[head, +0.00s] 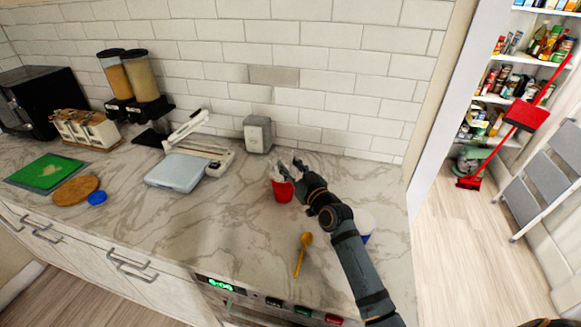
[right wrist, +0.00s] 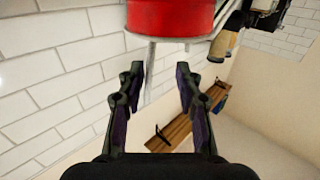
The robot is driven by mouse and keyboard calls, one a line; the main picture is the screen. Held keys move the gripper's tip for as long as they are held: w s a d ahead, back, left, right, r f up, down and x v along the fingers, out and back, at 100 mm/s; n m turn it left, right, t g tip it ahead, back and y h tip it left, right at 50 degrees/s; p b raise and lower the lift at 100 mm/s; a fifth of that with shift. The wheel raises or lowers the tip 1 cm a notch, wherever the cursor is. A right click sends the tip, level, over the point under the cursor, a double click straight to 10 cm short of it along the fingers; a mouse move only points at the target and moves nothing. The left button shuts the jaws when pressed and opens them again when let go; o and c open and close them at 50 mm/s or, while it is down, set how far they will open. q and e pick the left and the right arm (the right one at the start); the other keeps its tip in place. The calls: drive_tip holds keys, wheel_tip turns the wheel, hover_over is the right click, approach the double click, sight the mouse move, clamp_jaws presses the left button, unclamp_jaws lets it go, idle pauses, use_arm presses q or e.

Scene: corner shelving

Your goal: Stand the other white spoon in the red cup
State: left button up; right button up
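The red cup (head: 282,191) stands on the marble counter. My right gripper (head: 288,168) is at the cup's rim, with pale, indistinct shapes around its fingertips. In the right wrist view, which looks inverted, the red cup (right wrist: 170,17) is at the top edge. A pale thin handle (right wrist: 151,66) sticks out of the cup between the open fingers of my right gripper (right wrist: 158,85), apart from both. A second, shorter pale piece (right wrist: 187,47) shows at the cup's rim. Both look like white spoons, but their bowls are hidden. My left gripper is out of view.
A yellow-brown spoon (head: 303,252) lies on the counter in front of the cup. A grey toaster-like box (head: 258,134) stands behind it. A scale (head: 177,171) is to the left. A white and blue item (head: 367,228) is partly hidden by my right arm.

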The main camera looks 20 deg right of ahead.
drive_tip(key=s+d, duration=0.1)
drive_tip(key=s, duration=0.6)
drive_tip(key=shift+s+d, duration=0.25)
drive_tip(key=shift+s, duration=0.15)
idle(0.7)
